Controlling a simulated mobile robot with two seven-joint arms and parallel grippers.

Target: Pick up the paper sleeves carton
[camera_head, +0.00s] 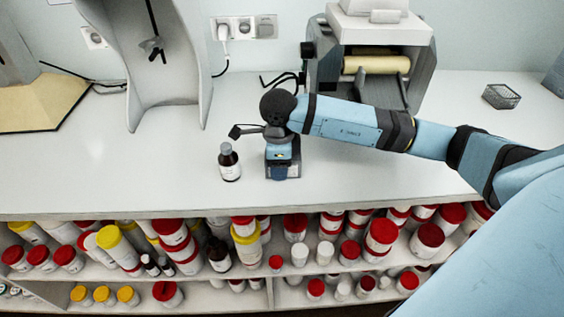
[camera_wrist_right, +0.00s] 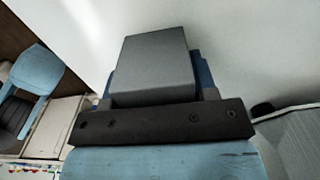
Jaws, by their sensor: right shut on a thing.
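The paper sleeves carton appears to be the small dark blue and grey box (camera_head: 284,171) on the white counter, just below my right gripper. My right gripper (camera_head: 283,158) points down over it, and its hand hides most of the box. In the right wrist view a grey box face (camera_wrist_right: 155,68) with blue edges sits between the fingers of the right gripper (camera_wrist_right: 157,97), which is shut on it. I cannot tell whether the carton touches the counter or is slightly above it. No label is readable. My left gripper is not in view.
A brown bottle (camera_head: 229,162) stands close to the left of the carton. A grey machine with a yellow roller (camera_head: 375,66) stands behind, and a wire basket (camera_head: 501,96) is at the right. Shelves of lidded jars (camera_head: 381,236) lie below the counter's front edge. The counter's left middle is clear.

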